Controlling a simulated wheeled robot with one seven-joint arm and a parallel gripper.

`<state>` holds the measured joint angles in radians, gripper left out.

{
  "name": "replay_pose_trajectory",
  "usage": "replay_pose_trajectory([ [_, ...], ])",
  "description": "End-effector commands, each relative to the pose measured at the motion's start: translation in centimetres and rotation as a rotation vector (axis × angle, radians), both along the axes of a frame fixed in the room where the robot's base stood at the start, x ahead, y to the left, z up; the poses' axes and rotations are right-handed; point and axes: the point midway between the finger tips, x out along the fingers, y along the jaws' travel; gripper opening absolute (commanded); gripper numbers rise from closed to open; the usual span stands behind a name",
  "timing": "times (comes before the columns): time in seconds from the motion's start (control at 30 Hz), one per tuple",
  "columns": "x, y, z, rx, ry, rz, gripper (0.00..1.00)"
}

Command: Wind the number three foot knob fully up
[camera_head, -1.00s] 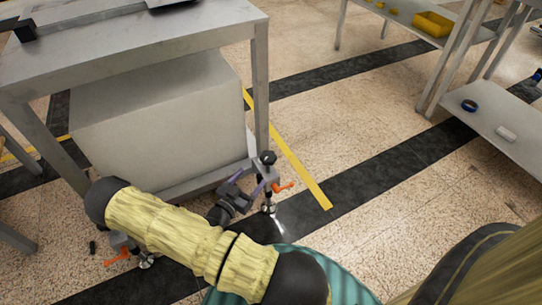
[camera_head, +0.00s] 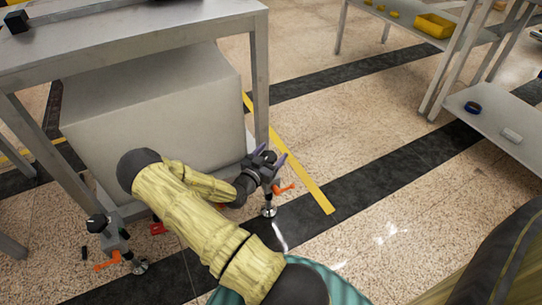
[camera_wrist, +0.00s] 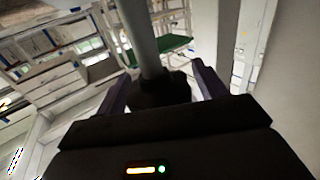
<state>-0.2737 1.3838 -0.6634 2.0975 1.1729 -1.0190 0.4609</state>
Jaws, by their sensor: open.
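A levelling foot with a dark knob (camera_head: 268,156), an orange lever (camera_head: 285,188) and a round metal pad (camera_head: 269,211) stands at the near right corner of the steel table. I cannot read any number on it. My gripper (camera_head: 274,162) is at this knob, with its purple fingers open around or close beside it. In the wrist view a dark knob (camera_wrist: 160,90) sits between the two open fingers, below a grey post; contact cannot be told. A second foot, with a dark knob (camera_head: 97,222) and orange lever (camera_head: 107,265), stands at the left.
The steel table (camera_head: 150,45) stands over a large grey block (camera_head: 150,110). A red item (camera_head: 158,229) lies by its base. A yellow floor line (camera_head: 290,155) runs right of the foot. A shelf rack (camera_head: 500,125) stands farther right. Floor between is clear.

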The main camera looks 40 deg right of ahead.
Motion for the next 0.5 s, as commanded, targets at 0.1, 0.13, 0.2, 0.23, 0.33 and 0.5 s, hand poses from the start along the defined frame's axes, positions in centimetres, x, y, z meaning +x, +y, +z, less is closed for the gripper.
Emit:
replay_pose_trajectory([
  [0.1,0.01,0.02,0.04,0.0,0.0,0.0,0.71],
  [0.13,0.01,0.02,0.04,0.0,0.0,0.0,0.71],
  [0.2,0.01,0.03,0.04,0.0,0.0,0.0,0.59],
  [0.23,0.01,0.03,0.04,0.0,0.0,0.0,0.53],
  [0.33,0.01,0.04,0.04,0.0,-0.001,0.0,0.33],
  [0.5,0.01,0.06,0.04,0.0,0.0,0.002,0.26],
])
